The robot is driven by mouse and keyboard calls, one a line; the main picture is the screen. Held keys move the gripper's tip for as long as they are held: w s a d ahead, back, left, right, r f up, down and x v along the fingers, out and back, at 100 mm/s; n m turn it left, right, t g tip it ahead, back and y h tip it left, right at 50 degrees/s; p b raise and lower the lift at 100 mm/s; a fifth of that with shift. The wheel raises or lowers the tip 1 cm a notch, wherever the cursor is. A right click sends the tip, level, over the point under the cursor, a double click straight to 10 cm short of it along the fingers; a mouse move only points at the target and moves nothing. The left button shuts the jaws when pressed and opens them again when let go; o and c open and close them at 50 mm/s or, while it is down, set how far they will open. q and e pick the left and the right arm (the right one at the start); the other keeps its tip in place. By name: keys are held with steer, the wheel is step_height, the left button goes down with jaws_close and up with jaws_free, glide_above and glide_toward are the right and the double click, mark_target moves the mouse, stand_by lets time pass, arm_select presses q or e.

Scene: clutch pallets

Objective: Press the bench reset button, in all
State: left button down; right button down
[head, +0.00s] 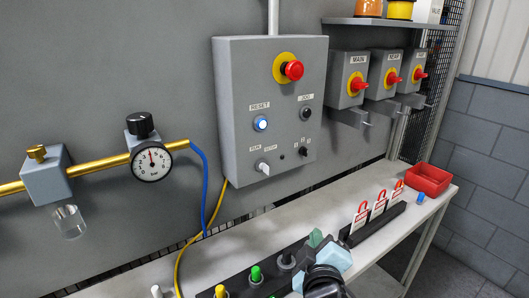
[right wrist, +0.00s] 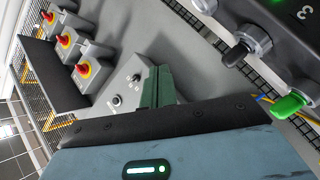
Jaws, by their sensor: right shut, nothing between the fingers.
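The reset button (head: 260,123) is a round blue-white lit button under a RESET label on the grey control box (head: 225,110) on the wall. My right gripper (head: 316,238) is low in the head view, in front of and below the box, over the bench. Its green fingers are together with nothing between them, and it is well apart from the button. In the right wrist view the shut fingers (right wrist: 157,88) cover part of the control box (right wrist: 118,108), and the reset button cannot be made out there. My left gripper is in neither view.
A red emergency stop (head: 293,70) sits above the button; a JOG button (head: 305,114) and selector knobs are nearby. A black connector strip (head: 240,288), lockout tags (head: 360,223) and a red bin (head: 428,180) are on the bench. A gauge (head: 151,163) hangs left.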

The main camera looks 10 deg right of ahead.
mark_target(261, 123)
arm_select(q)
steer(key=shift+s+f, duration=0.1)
arm_select(e)
steer(key=w+a+r+n+t+h, duration=0.1)
steer(key=a+r+t, duration=0.1)
steer(key=r, duration=0.8)
steer(key=w+a+r+n+t+h, duration=0.1)
steer(key=r+t, duration=0.3)
steer(key=r, duration=0.5)
steer(key=shift+w+a+r+n+h, duration=0.35)
steer(key=shift+w+a+n, duration=0.15)
steer(key=shift+a, duration=0.15)
